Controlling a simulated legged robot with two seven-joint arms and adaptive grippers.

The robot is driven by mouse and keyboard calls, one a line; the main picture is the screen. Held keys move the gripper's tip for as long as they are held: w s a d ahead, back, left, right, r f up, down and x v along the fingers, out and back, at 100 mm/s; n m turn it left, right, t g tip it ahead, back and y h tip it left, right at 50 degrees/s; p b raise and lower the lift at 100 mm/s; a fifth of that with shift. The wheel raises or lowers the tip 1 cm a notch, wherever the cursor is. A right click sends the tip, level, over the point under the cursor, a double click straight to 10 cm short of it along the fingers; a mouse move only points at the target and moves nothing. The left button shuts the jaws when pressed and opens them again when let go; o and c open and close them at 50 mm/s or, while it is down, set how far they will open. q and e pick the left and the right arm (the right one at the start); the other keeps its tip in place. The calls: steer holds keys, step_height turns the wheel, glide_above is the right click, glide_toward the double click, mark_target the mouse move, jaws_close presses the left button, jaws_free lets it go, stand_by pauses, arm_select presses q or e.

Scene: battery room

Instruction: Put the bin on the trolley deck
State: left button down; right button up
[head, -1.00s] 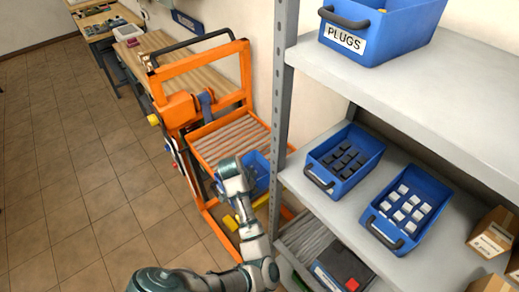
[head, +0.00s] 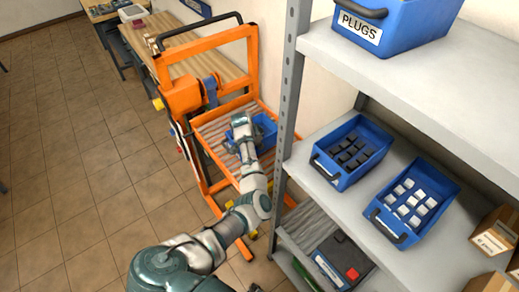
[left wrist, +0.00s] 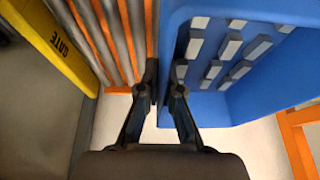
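The blue bin (head: 266,126), holding several pale grey blocks, is at the orange trolley's slatted deck (head: 213,133). My left gripper (head: 243,128) is at the bin's near left side. In the left wrist view the fingers (left wrist: 164,88) stand on either side of the bin's side wall and appear closed on it. The bin (left wrist: 215,95) fills the upper right there, with deck slats (left wrist: 112,35) beside it. Whether the bin touches the deck cannot be told. My arm hides part of the bin and deck in the head view. My right gripper is not in view.
A grey shelf rack (head: 287,115) stands close right of the trolley, with two blue bins of blocks (head: 350,152) (head: 411,200) and a PLUGS bin (head: 390,25). A yellow part marked GATE (left wrist: 62,42) lies left of the slats. Open tiled floor (head: 80,190) is at left.

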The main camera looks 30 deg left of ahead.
arm_select(q)
steer(key=shift+a+f, duration=0.2)
steer(key=shift+f, duration=1)
steer(key=shift+a+f, duration=0.1)
steer(key=shift+f, duration=0.15)
steer(key=c, duration=1.8)
jaws_free()
steer(key=shift+a+f, duration=0.1)
steer(key=shift+f, duration=0.05)
steer(key=o, duration=0.4)
steer(key=shift+o, duration=0.4)
steer(key=shift+s+d, duration=0.1)
steer(key=shift+d, duration=0.15)
steer(key=shift+r, duration=0.25)
steer(key=shift+s+r, duration=0.1)
steer(key=shift+r, duration=0.2)
steer(key=v, duration=1)
steer(key=shift+s+a+r, duration=0.1)
steer(key=shift+a+r, duration=0.1)
steer(key=shift+a, duration=0.05)
steer(key=shift+s+r, duration=0.1)
steer(key=shift+r, duration=0.2)
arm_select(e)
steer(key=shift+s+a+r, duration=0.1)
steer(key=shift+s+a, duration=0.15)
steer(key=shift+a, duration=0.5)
